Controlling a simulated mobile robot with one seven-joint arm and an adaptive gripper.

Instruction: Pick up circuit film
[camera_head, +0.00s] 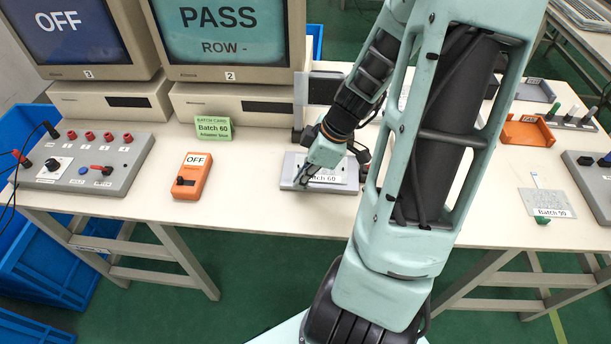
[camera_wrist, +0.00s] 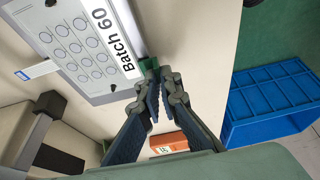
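The circuit film labelled Batch 60 (camera_wrist: 82,46) lies on a grey plate (camera_head: 287,172), with rows of round key outlines and a blue-tipped tail. In the head view its label (camera_head: 322,179) shows beneath my wrist. A green tab (camera_wrist: 149,69) stands at the film's label edge. My gripper (camera_wrist: 160,75) is low over this edge, its fingertips close together at the tab. The fingers cover part of the tab, so whether they press on it or only straddle it cannot be told. In the head view my gripper (camera_head: 303,180) is partly hidden.
An orange meter reading OFF (camera_head: 191,176) and a green Batch 60 card (camera_head: 214,128) are left of the plate. Two monitors stand behind. Blue crates (camera_wrist: 270,100) are below the table.

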